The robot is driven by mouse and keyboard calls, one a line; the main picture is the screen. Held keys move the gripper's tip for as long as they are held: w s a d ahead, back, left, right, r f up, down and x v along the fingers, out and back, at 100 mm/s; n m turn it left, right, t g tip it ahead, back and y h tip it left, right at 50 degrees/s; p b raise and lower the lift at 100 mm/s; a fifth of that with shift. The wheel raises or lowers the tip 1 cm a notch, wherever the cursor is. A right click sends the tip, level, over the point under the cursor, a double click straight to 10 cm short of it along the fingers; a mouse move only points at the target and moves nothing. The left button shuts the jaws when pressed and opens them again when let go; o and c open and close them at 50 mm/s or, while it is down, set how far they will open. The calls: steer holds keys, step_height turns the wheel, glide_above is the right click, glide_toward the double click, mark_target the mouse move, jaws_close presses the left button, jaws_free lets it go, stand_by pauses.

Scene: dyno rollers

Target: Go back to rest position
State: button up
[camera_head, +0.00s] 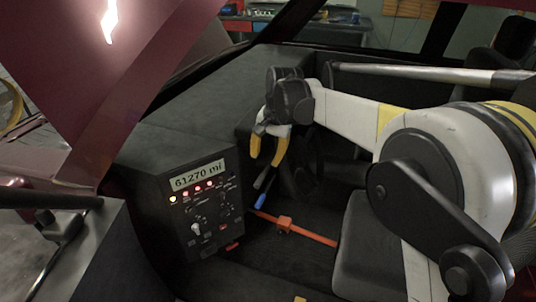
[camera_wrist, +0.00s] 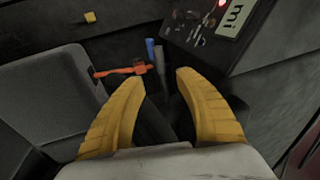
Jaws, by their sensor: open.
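My gripper (camera_head: 267,150) hangs inside the vehicle cabin, in front of the dark dashboard, with its yellow fingers pointing down. It also shows in the wrist view (camera_wrist: 163,75), where the two fingers are spread apart with nothing between their tips. My white and grey arm reaches in from the right of the head view. The control panel (camera_head: 196,215) with a mileage display reading 61270 mi is to the left of my gripper. A blue-tipped lever (camera_head: 261,200) stands below the fingers. An orange-red bar (camera_head: 312,231) lies low in the cabin.
A dark seat (camera_head: 361,245) is below my arm, and it shows at the left of the wrist view (camera_wrist: 45,95). The dashboard (camera_head: 190,115) lies behind the panel. A dark red body panel (camera_head: 75,75) borders the left. A small yellow block (camera_wrist: 90,17) is on the floor.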

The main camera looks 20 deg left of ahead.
steer(key=s+d+r+t, duration=0.1)
steer(key=s+d+r, duration=0.25)
steer(key=d, duration=0.45)
steer(key=s+d+r+t, duration=0.1)
steer(key=s+d+r, duration=0.25)
steer(key=d, duration=0.45)
steer(key=s+d+r+t, duration=0.15)
steer(key=s+d, duration=0.25)
steer(key=d, duration=0.4)
steer(key=s+d+f+t+h, duration=0.1)
steer(key=s+d+f, duration=0.1)
steer(key=s+d, duration=0.5)
steer(key=s+d+f+n+t+h, duration=0.1)
steer(key=s+d+f, duration=0.2)
steer(key=s+d, duration=0.4)
steer(key=shift+s+f, duration=0.35)
steer(key=shift+s, duration=0.8)
steer(key=shift+d, duration=0.1)
